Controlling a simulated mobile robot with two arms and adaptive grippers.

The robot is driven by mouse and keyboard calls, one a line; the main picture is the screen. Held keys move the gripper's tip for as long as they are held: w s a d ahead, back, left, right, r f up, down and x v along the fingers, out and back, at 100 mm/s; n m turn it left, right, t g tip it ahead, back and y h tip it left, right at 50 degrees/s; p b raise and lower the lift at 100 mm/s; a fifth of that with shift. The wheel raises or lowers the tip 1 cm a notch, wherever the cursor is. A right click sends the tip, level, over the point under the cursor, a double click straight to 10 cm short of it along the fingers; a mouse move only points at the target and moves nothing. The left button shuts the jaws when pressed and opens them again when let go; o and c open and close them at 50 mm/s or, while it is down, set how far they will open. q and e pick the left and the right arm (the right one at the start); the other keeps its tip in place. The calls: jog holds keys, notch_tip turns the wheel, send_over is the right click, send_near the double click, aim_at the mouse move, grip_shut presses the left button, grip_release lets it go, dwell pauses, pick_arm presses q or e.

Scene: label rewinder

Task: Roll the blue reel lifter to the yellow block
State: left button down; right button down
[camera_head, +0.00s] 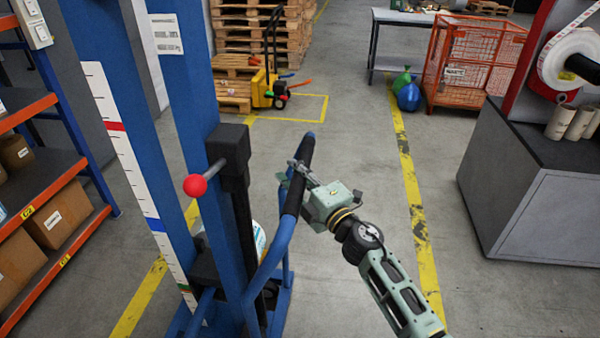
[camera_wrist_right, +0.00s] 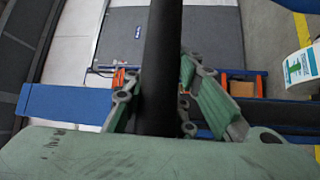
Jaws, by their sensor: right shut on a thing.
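The blue reel lifter (camera_head: 205,130) stands upright at the left of the head view, close to me. It has a tall mast, a white scale with red and blue bands, a lever with a red knob (camera_head: 195,185) and a blue tubular handle (camera_head: 272,255). My right gripper (camera_head: 297,182) is shut around the handle's black grip. In the right wrist view the black grip (camera_wrist_right: 161,60) runs between the fingers. I cannot pick out a separate yellow block; a yellow pallet truck (camera_head: 262,90) stands ahead on the floor. My left gripper is not in view.
Shelving with cartons (camera_head: 55,215) stands at the left. A grey cabinet (camera_head: 535,190) is at the right, an orange mesh cage (camera_head: 470,60) behind it, with green and blue bags (camera_head: 408,92) beside the cage. Wooden pallets (camera_head: 255,35) are stacked at the back. The floor between is clear.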

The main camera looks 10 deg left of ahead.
jog(key=shift+d+f, duration=0.45)
jog(key=shift+f, duration=0.2)
jog(key=c, duration=1.9)
grip_release()
jog(key=o, duration=0.4)
jog(key=shift+s+d+r, duration=0.15)
jog(key=shift+d+r, duration=0.05)
jog(key=shift+d, duration=0.05)
jog(key=shift+c, duration=0.2)
jog(key=shift+o, duration=0.4)
jog(key=shift+r, duration=0.15)
jog(key=shift+a, duration=0.1)
jog(key=v, duration=1.1)
jog(key=shift+s+d, duration=0.3)
